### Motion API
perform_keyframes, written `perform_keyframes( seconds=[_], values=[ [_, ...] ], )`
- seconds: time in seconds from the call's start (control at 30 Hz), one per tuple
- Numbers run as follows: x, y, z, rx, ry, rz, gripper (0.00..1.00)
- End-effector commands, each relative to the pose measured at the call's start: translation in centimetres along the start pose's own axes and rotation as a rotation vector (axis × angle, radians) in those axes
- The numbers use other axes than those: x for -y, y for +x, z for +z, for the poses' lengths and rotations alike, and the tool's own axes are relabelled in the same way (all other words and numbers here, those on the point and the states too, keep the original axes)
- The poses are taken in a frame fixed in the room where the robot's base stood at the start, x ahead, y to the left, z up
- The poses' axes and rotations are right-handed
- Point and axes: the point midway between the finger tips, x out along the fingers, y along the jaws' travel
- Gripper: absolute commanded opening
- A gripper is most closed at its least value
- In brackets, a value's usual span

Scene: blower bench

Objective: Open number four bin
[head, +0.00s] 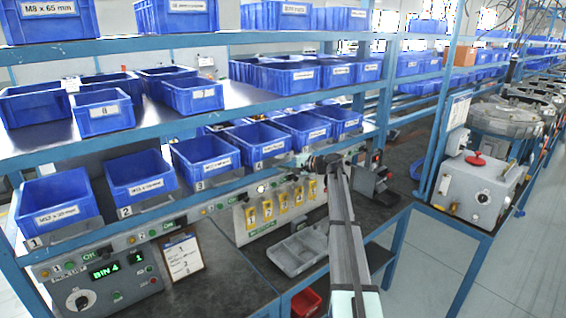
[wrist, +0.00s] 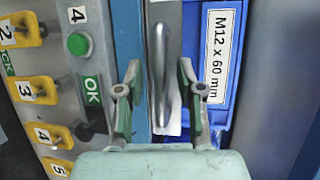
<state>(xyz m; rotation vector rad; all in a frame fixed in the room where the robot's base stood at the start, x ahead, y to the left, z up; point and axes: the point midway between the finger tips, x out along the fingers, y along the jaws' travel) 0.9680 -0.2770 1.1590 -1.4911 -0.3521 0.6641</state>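The blue number four bin (head: 250,143) stands on the lower shelf in the head view, with a 4 on the shelf edge below it. The wrist view shows a blue bin front (wrist: 217,120) labelled M12 x 60 mm. Left of it is a smooth grey metal bar (wrist: 161,75) before a white plate. My gripper (wrist: 157,95) is open, its fingers on either side of the bar with gaps visible. In the head view my gripper (head: 318,160) is near the shelf edge, right of bin four, partly hidden by my arm.
A green button (wrist: 78,44) marked 4 and an OK sign sit left of my fingers. Yellow numbered tags (head: 283,203) line the panel below the shelf. A grey tray (head: 297,250) lies on the bench. Neighbouring blue bins stand close on both sides.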

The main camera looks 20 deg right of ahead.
Motion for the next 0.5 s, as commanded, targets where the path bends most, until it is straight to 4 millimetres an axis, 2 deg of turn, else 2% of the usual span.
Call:
perform_keyframes(
  seconds=[0.23, 0.33, 0.5],
  values=[
    [-0.02, 0.05, 0.01, 0.000, 0.000, 0.000, 0.37],
    [-0.01, 0.03, 0.01, 0.000, 0.000, 0.000, 0.02],
    [0.00, 0.03, 0.01, 0.000, 0.000, 0.000, 0.00]
  ],
)
